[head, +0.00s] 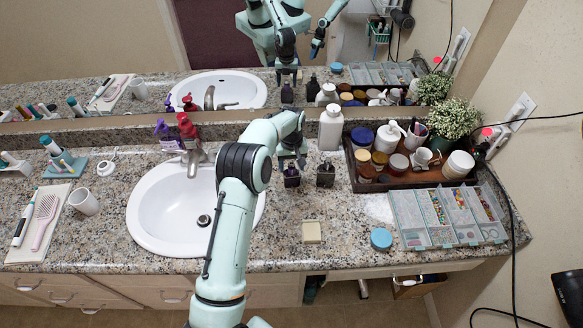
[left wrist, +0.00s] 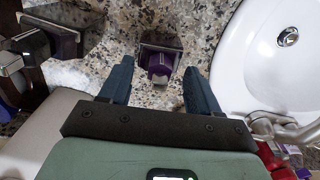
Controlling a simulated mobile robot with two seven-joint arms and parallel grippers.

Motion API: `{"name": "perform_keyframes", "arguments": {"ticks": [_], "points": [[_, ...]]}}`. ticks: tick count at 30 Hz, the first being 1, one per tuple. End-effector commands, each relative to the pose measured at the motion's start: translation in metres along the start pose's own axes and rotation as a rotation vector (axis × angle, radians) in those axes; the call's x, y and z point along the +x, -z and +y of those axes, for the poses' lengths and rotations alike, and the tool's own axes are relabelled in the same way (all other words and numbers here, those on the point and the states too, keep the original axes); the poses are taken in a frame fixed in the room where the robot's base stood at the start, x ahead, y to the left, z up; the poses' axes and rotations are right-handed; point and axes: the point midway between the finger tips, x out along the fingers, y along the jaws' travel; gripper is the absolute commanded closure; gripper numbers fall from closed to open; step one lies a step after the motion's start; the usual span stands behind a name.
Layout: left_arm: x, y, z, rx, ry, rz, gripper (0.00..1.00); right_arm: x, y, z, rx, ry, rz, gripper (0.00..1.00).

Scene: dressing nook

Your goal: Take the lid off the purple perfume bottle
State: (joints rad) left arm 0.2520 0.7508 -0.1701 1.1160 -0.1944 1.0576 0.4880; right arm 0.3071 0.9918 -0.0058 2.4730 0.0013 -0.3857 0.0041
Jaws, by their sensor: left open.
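A small dark perfume bottle (head: 291,178) stands on the granite counter right of the sink. My left gripper (head: 291,158) is just behind the first bottle. It is open and empty, its two fingers (left wrist: 158,88) spread on either side of the first bottle's line, apart from it. My right gripper is not directly in view.
The sink (head: 150,205) lies left of my arm. A beige block (head: 312,232) and a blue round tin (head: 381,239) lie in front. A mirror runs behind.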

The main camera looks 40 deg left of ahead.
Motion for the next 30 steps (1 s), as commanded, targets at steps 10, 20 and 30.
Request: {"name": "perform_keyframes", "arguments": {"ticks": [10,20,30], "points": [[-0.001,0.000,0.000,0.000,0.000,0.001,0.97,0.000,0.000,0.000,0.000,0.000,0.000,0.57],[-0.019,0.001,0.001,0.001,-0.002,0.004,0.97,-0.002,0.001,-0.001,0.000,0.001,0.002,0.57],[-0.112,0.002,0.002,0.000,-0.005,0.007,0.97,-0.016,0.013,-0.010,-0.006,0.006,0.016,0.57]]}}
